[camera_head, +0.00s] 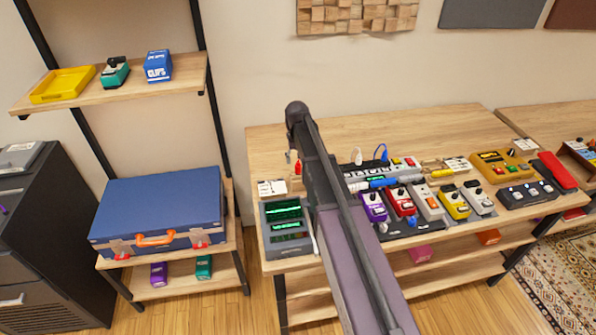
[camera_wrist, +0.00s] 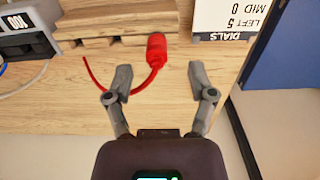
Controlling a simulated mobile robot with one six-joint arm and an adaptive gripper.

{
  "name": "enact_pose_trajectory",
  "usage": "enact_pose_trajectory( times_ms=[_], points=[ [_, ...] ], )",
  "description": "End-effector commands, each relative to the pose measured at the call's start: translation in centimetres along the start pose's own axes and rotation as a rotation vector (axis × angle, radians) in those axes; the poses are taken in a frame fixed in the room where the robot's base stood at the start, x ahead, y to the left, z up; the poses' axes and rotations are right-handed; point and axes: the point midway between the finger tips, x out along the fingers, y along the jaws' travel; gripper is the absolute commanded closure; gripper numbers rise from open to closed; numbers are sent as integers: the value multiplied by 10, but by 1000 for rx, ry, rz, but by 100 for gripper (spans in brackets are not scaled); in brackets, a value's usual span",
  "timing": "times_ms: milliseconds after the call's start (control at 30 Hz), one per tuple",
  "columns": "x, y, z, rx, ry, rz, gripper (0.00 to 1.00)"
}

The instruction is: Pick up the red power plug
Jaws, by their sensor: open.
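The red power plug (camera_wrist: 156,47) shows in the wrist view at the upper middle, with its thin red cable (camera_wrist: 104,91) curving to the left. It lies on the wooden table (camera_wrist: 215,55), with its top end by a wooden block. My gripper (camera_wrist: 160,78) is open and empty, its two fingers spread apart. The plug is ahead of the gap between the fingertips, and the cable crosses near the left finger. In the head view a small part of the red plug (camera_head: 297,167) shows left of my arm. My arm hides the gripper there.
A white card marked DIALS (camera_wrist: 222,17) lies right of the plug. A stepped wooden block (camera_wrist: 115,20) is behind it. In the head view, a grey device with green displays (camera_head: 286,223) stands nearby, and several pedals (camera_head: 402,201) fill the table right of my arm. A blue case (camera_head: 160,203) sits left.

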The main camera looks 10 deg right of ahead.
Motion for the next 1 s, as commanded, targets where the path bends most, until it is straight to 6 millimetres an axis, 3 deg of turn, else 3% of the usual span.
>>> enact_pose_trajectory(
  times_ms=[367,1000],
  points=[
    [7,1,0,0,0,0,29],
    [51,3,-2,0,0,0,29]
  ],
)
